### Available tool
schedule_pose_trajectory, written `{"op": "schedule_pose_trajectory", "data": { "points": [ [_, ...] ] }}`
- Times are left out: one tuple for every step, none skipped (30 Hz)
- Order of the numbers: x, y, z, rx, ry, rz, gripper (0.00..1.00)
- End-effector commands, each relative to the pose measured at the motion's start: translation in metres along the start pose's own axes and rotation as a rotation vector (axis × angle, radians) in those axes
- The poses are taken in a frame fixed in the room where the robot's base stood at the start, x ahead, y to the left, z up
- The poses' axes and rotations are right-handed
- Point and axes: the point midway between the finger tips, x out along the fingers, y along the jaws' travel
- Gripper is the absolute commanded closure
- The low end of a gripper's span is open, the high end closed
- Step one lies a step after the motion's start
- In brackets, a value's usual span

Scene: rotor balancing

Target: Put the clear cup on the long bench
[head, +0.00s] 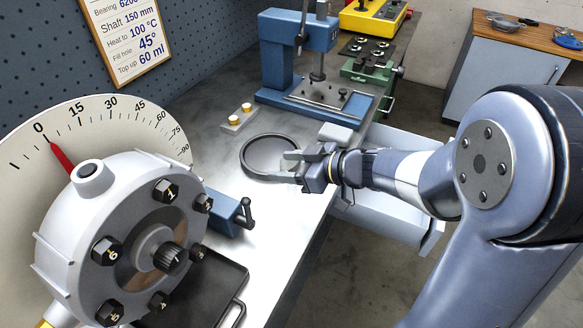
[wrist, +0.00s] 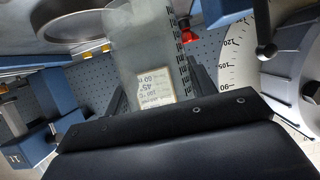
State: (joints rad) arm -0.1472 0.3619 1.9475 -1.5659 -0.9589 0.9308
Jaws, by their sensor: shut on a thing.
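My gripper (head: 292,166) is shut on the clear cup and is over the right side of the long metal bench (head: 262,222), beside a round dark dish. In the wrist view the clear cup (wrist: 140,45) is a see-through vessel with dark graduation marks along one side, held between the two fingers of my gripper (wrist: 155,95). In the head view the cup is hard to make out between the fingers. I cannot tell whether its base touches the bench.
The round dish (head: 270,155) lies just left of my gripper. A blue press (head: 290,60) stands behind, and the dial rotor housing (head: 130,235) and a black tray (head: 205,290) are at the front left. An open drawer (head: 385,215) juts out below. Bare bench shows in front of the dish.

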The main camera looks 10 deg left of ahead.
Motion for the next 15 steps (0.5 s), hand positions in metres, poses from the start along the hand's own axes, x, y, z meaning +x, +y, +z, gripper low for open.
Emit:
{"op": "schedule_pose_trajectory", "data": {
  "points": [
    [0.005, 0.000, 0.012, 0.005, -0.001, -0.001, 0.69],
    [0.007, 0.000, 0.016, 0.003, -0.001, -0.001, 0.69],
    [0.008, 0.000, 0.020, 0.003, -0.001, 0.000, 0.69],
    [0.009, 0.000, 0.022, 0.002, 0.000, 0.000, 0.69],
    [0.010, 0.000, 0.024, 0.002, 0.000, 0.000, 0.69],
    [0.011, 0.000, 0.027, 0.002, 0.000, 0.000, 0.69],
    [0.012, 0.000, 0.030, 0.002, 0.000, 0.000, 0.69],
    [0.014, 0.000, 0.033, 0.002, -0.001, 0.000, 0.69],
    [0.016, 0.000, 0.039, 0.003, -0.001, 0.000, 0.69],
    [0.018, 0.000, 0.044, 0.004, -0.001, 0.000, 0.69],
    [0.020, 0.000, 0.048, 0.004, -0.001, 0.000, 0.69],
    [0.022, 0.000, 0.053, 0.003, -0.001, -0.001, 0.69],
    [0.023, 0.000, 0.056, 0.002, 0.000, 0.000, 0.69],
    [0.024, 0.000, 0.058, 0.002, 0.000, 0.000, 0.69],
    [0.025, 0.000, 0.060, 0.002, 0.001, 0.001, 0.69]
  ]
}}
